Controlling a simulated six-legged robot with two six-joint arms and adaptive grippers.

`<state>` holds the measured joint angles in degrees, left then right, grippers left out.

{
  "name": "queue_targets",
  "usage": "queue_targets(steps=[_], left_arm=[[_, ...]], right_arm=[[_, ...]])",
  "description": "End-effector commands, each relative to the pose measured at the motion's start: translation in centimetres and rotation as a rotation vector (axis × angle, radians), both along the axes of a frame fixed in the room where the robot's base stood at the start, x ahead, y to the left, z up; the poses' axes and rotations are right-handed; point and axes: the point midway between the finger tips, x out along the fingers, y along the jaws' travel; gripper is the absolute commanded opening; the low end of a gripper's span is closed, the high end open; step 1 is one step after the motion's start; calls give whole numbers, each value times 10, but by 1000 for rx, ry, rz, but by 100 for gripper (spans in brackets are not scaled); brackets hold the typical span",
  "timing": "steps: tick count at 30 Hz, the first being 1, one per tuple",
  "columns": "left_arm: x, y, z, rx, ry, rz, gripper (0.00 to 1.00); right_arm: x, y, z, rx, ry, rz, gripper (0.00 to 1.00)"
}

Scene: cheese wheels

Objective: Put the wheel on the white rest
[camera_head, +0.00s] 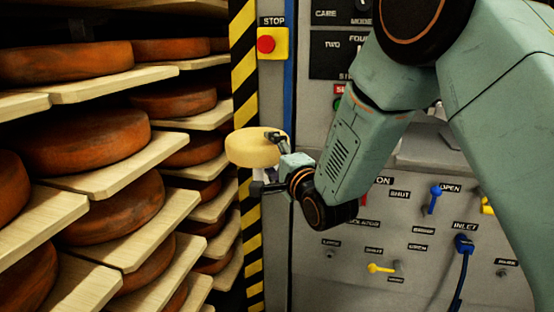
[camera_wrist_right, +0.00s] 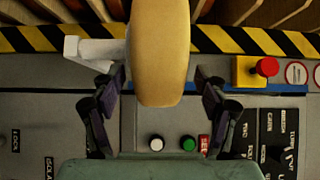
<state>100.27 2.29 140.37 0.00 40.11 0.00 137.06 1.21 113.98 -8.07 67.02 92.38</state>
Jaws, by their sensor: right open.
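A pale yellow cheese wheel (camera_head: 252,147) is beside the striped post in the head view. In the right wrist view the wheel (camera_wrist_right: 160,50) stands edge-on between the fingers. My right gripper (camera_head: 265,162) is open around the wheel; in the right wrist view a gap shows between each finger and its sides. The white rest (camera_wrist_right: 95,50) shows left of the wheel in the wrist view. In the head view it is mostly hidden behind the gripper, below the wheel. I cannot tell whether the wheel touches it. My left gripper is not in view.
Wooden shelves (camera_head: 150,150) with several orange-brown wheels fill the left. A yellow-black striped post (camera_head: 243,60) stands beside them. A red stop button (camera_head: 266,44) and a grey control panel (camera_head: 400,270) with levers and a blue cable (camera_head: 462,275) are behind my right arm.

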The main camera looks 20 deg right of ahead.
Motion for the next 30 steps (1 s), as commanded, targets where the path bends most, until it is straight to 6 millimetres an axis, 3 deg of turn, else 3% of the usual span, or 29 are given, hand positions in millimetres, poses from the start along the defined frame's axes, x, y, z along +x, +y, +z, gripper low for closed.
queue_targets(steps=[5,19,24,30], left_arm=[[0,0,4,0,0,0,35],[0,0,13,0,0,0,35],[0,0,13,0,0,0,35],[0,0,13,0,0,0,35]], right_arm=[[-17,-2,2,2,3,-1,74],[-100,-12,2,3,1,-1,74],[-115,-14,2,1,-1,-1,74],[-120,-14,2,0,0,1,74]])
